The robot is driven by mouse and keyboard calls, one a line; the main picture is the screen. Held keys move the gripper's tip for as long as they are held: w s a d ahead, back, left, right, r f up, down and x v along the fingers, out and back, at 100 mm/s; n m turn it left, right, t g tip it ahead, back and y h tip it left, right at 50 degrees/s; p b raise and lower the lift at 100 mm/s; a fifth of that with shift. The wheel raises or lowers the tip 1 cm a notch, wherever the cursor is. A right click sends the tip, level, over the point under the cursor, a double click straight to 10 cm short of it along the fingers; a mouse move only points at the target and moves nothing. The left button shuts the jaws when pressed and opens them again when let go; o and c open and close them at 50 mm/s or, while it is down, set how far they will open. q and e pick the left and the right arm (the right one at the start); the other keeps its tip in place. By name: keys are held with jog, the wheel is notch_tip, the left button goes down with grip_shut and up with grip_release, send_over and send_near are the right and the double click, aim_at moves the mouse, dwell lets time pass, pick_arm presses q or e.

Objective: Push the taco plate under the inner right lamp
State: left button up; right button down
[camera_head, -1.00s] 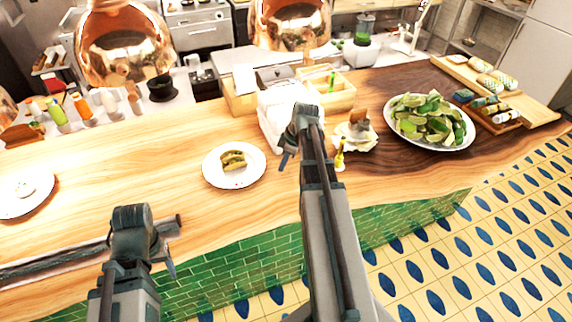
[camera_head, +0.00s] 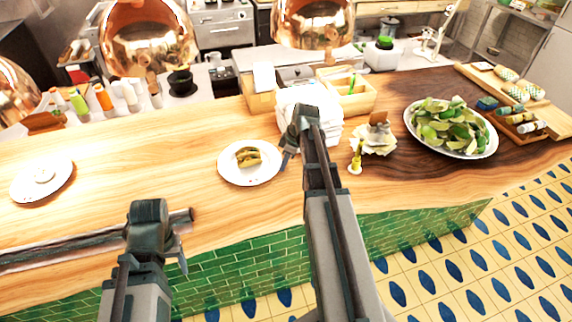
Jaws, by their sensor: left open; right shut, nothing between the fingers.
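The taco plate (camera_head: 232,175) is a white round plate with a folded taco (camera_head: 247,157) on it. It lies flat on the wooden counter, left of my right gripper. My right gripper (camera_head: 287,154) is shut and empty at the plate's right rim; I cannot tell whether it touches. My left gripper (camera_head: 181,250) is open, low at the counter's front edge, clear of the plate. Copper lamps hang over the back of the counter: one (camera_head: 148,38) upper left, one (camera_head: 313,22) upper middle and one (camera_head: 15,92) partly visible at the left edge. I cannot tell which is inner right.
Another white plate (camera_head: 55,184) lies at the far left. Stacked white items (camera_head: 322,135) stand behind my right gripper. A small yellow bottle (camera_head: 356,160), crumpled paper (camera_head: 380,146) and a lime platter (camera_head: 488,150) are to the right.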

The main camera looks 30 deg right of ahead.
aim_at(211, 156)
jog(key=w+a, duration=0.9)
jog(key=w, duration=0.1)
jog(key=w+a, duration=0.9)
jog(key=shift+w+a, duration=0.3)
jog(key=shift+w, duration=0.05)
jog(key=shift+s+d, duration=0.1)
jog(key=shift+s, duration=0.1)
